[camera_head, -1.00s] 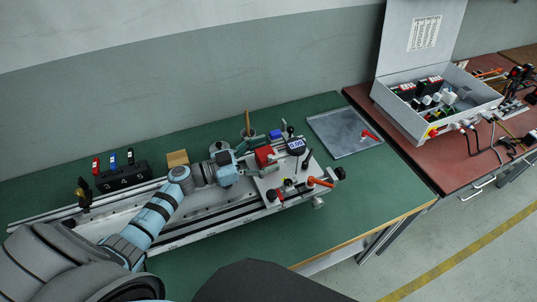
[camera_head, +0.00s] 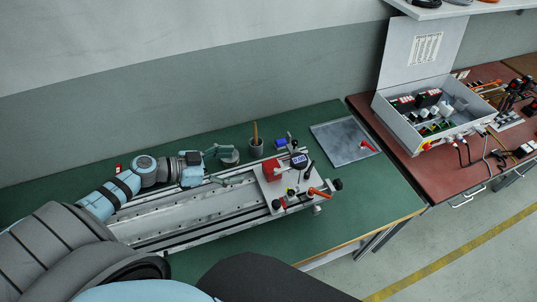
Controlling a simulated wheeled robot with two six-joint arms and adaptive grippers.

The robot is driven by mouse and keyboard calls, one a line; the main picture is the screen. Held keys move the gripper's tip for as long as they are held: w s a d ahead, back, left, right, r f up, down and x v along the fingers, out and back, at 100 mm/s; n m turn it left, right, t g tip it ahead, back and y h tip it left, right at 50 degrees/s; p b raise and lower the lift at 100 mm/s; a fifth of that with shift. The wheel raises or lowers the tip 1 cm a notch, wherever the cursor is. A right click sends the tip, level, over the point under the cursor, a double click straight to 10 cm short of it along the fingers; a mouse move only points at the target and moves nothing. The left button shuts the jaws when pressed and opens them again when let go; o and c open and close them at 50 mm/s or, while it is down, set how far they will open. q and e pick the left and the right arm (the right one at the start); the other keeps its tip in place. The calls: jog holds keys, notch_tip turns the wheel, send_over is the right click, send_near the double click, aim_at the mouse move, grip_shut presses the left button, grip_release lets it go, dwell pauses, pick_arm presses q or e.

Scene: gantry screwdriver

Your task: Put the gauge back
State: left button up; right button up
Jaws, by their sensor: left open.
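The gauge (camera_head: 299,160), a dark round dial with a lit display, is upright at the back of the carriage plate (camera_head: 292,184) at the right end of the long metal rail bed (camera_head: 180,213). A red block (camera_head: 271,170) is just left of it. My left gripper (camera_head: 236,166) is open and empty, its fingers spread above the rail bed and pointing right, left of the red block and apart from the gauge. How the gauge is held at its foot is too small to tell. My right gripper is out of view.
A grey cup with a brown handle (camera_head: 255,146) and a small blue box (camera_head: 280,143) stand behind the rail. A grey tray (camera_head: 340,142) with a red-handled tool lies at the back right. The green table (camera_head: 375,195) is clear at front right.

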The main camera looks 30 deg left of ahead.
aim_at(275, 166)
pick_arm(q)
jog(key=x, duration=0.4)
jog(key=b+x, duration=0.1)
jog(key=x, duration=0.4)
jog(key=b+x, duration=0.1)
jog(key=x, duration=0.4)
jog(key=shift+s+d+f, duration=0.3)
jog(key=shift+f, duration=0.1)
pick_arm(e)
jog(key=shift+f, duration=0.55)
pick_arm(q)
grip_shut()
jog(key=shift+r, duration=0.1)
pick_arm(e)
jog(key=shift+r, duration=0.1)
